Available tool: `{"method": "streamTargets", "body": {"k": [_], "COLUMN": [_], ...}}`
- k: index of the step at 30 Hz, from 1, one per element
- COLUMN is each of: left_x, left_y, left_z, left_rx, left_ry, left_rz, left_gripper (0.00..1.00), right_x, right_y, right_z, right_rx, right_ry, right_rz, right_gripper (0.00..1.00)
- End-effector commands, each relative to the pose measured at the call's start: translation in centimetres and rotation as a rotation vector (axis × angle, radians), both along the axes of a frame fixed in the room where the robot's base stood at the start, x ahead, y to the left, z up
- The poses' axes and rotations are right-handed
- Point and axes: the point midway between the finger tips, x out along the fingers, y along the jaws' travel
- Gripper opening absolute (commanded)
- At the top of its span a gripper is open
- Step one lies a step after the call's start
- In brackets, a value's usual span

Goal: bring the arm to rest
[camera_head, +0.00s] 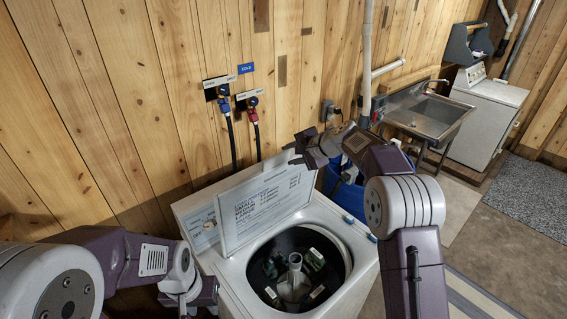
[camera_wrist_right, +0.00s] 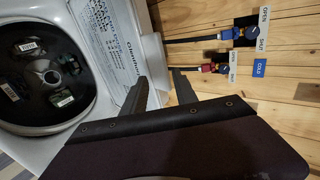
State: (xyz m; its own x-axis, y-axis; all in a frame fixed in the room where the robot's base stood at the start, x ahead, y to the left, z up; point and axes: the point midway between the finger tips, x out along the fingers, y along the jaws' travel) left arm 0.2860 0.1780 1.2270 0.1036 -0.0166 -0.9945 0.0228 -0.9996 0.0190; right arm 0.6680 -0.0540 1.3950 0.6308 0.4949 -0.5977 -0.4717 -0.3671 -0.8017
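My right arm reaches in from the right in the head view. Its gripper (camera_head: 307,153) is raised above the open lid of the white washing machine (camera_head: 230,275), near the plank wall. In the right wrist view its two dark fingers (camera_wrist_right: 158,78) stand apart with nothing between them. My left gripper (camera_head: 203,294) is low at the left side of the washer in the head view. Its fingers are not clear there, so its opening cannot be told.
The washer's lid (camera_head: 266,205) stands open. Several dark, labelled items lie around the agitator (camera_head: 294,278) in the drum. Blue and red taps (camera_head: 252,106) are on the wall. A blue barrel (camera_head: 345,194), steel sink (camera_head: 430,114) and white appliance (camera_head: 487,112) stand behind.

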Motion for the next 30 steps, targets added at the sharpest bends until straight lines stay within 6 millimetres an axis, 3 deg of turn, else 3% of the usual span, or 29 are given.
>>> {"method": "streamTargets", "body": {"k": [6, 14, 17, 19, 20, 22, 26, 30], "left_x": [0.0, 0.0, 0.0, 0.0, 0.0, 0.0, 0.0, 0.0], "left_y": [0.0, 0.0, 0.0, 0.0, 0.0, 0.0, 0.0, 0.0], "left_z": [-1.0, -1.0, -2.7, -5.2, -6.5, -9.5, -12.5, -15.5], "left_rx": [0.0, 0.0, 0.0, 0.0, 0.0, 0.0, 0.0, 0.0], "left_ry": [0.0, 0.0, -0.001, -0.001, 0.0, 0.0, 0.0, 0.0], "left_rz": [0.0, 0.0, 0.0, 0.0, 0.0, 0.0, 0.0, 0.0], "left_gripper": [0.36, 0.36, 0.36, 0.36, 0.36, 0.36, 0.36, 0.36], "right_x": [-1.4, -1.5, -1.5, -2.0, -2.6, -5.4, -10.7, -17.7], "right_y": [-1.1, -1.1, -1.0, -0.9, -0.9, -1.2, -2.8, -5.2], "right_z": [1.3, 1.3, 0.2, 0.1, -0.7, -4.5, -11.4, -19.6], "right_rx": [0.0, -0.001, 0.0, 0.0, -0.002, -0.045, -0.183, -0.37], "right_ry": [0.001, 0.002, -0.009, -0.047, -0.047, -0.01, 0.071, 0.162], "right_rz": [0.001, 0.001, 0.002, 0.004, 0.006, 0.017, 0.059, 0.155], "right_gripper": [0.35, 0.35, 0.35, 0.35, 0.35, 0.35, 0.35, 0.35]}}
